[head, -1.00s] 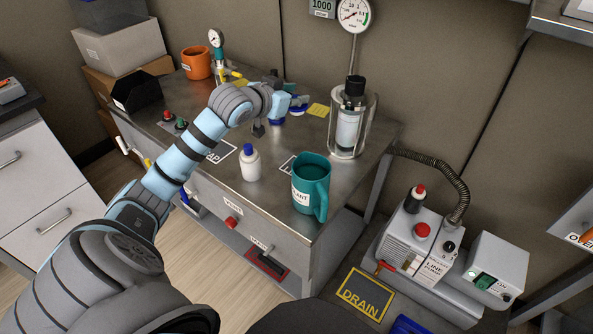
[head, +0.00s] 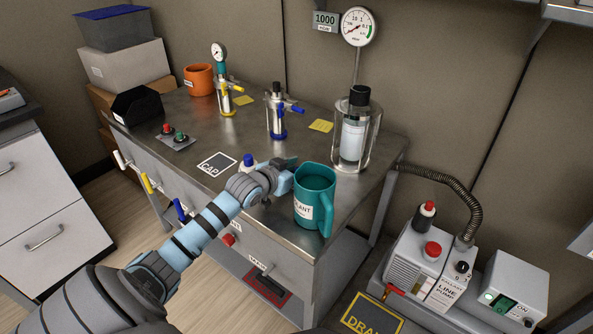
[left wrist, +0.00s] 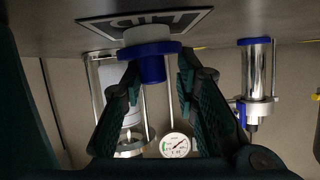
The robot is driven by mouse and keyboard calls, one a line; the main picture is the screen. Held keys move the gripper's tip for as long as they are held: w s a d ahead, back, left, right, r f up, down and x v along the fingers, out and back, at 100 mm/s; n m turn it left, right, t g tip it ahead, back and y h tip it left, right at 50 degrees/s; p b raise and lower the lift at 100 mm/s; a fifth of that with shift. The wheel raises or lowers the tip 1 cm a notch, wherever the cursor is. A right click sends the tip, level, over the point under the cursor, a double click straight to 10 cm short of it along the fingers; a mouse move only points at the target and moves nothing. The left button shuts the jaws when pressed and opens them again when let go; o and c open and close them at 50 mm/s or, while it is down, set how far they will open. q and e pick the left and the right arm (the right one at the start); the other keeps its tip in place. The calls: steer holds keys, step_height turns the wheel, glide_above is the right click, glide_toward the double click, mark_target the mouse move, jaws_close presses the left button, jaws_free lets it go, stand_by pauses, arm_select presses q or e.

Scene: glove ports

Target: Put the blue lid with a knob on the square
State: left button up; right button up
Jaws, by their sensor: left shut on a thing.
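The blue lid with a knob (left wrist: 126,51) shows in the left wrist view, upside down there, with a wide blue flange and a white plug facing the table. My left gripper (head: 291,163) is shut on its blue knob, and its dark green fingers also show in the left wrist view (left wrist: 156,72). The plug overlaps a dark, white-edged lettered square (left wrist: 100,25) on the table. I cannot tell whether lid and square touch. In the head view the lid and this square are hidden behind my gripper. My right gripper is not in view.
A teal mug (head: 314,200) stands close to the right of my left gripper. A blue-capped bottle (head: 249,160) is just behind my wrist. A square marked CAP (head: 217,162) is bare. A clamped vessel (head: 277,112) and a glass cylinder (head: 355,135) stand behind.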

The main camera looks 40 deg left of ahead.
arm_select(q)
steer(key=o, duration=0.8)
steer(key=shift+o, duration=1)
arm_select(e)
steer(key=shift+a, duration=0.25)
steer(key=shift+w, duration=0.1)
arm_select(q)
steer(key=p+v, duration=0.7)
steer(key=v, duration=0.4)
steer(key=shift+s+r, duration=0.25)
steer(key=shift+r, duration=0.1)
steer(key=shift+s, duration=0.2)
steer(key=shift+f, duration=0.1)
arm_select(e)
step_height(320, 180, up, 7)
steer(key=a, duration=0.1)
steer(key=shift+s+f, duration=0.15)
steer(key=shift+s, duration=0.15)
